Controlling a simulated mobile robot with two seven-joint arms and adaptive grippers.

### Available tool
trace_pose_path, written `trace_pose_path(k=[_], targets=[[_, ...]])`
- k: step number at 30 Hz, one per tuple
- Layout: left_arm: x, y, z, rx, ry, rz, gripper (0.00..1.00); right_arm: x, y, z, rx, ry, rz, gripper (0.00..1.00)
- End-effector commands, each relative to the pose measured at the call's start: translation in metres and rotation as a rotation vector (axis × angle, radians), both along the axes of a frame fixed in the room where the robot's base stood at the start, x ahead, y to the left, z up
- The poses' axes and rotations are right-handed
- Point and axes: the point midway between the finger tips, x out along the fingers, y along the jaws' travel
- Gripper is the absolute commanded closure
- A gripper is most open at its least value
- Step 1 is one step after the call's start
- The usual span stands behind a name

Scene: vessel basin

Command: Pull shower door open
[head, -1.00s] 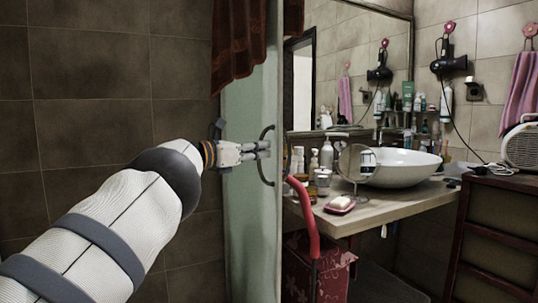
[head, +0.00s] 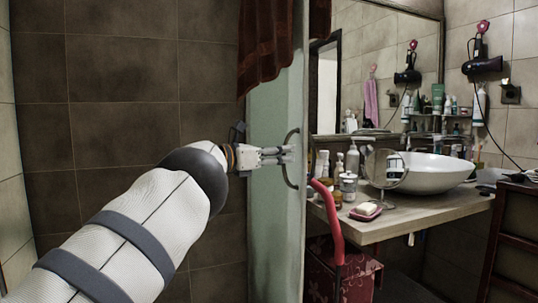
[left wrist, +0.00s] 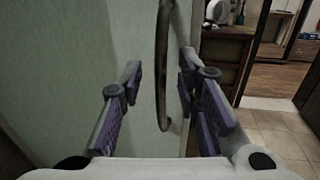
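The shower door (head: 268,225) is a pale green frosted panel, and its surface also fills the left of the left wrist view (left wrist: 65,75). A dark curved bar handle (head: 289,176) stands upright near the door's right edge. My left gripper (head: 290,154) is at the handle's height. In the left wrist view the handle (left wrist: 163,50) runs down between the two spread fingers of the gripper (left wrist: 160,76), with gaps visible on both sides. The left gripper is open around the handle and not closed on it. My right gripper is not in view.
A dark red towel (head: 268,45) hangs over the door top. Right of the door are a red curved bar (head: 330,215), a counter (head: 400,226) with a white basin (head: 432,172), and a dark cabinet (head: 512,240). The left wrist view shows tiled floor (left wrist: 275,130).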

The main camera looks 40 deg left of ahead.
Motion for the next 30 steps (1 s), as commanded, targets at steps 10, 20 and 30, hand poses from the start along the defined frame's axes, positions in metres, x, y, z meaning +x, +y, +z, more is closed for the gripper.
trace_pose_path(k=[10,20,30], targets=[[-0.083,0.029,0.001,-0.002,-0.002,0.004,0.70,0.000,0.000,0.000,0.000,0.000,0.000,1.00],[-0.102,0.035,0.001,0.001,-0.001,0.001,0.70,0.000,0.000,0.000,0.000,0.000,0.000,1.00],[-0.099,0.037,-0.010,-0.061,0.018,0.021,0.70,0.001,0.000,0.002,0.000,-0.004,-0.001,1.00]])
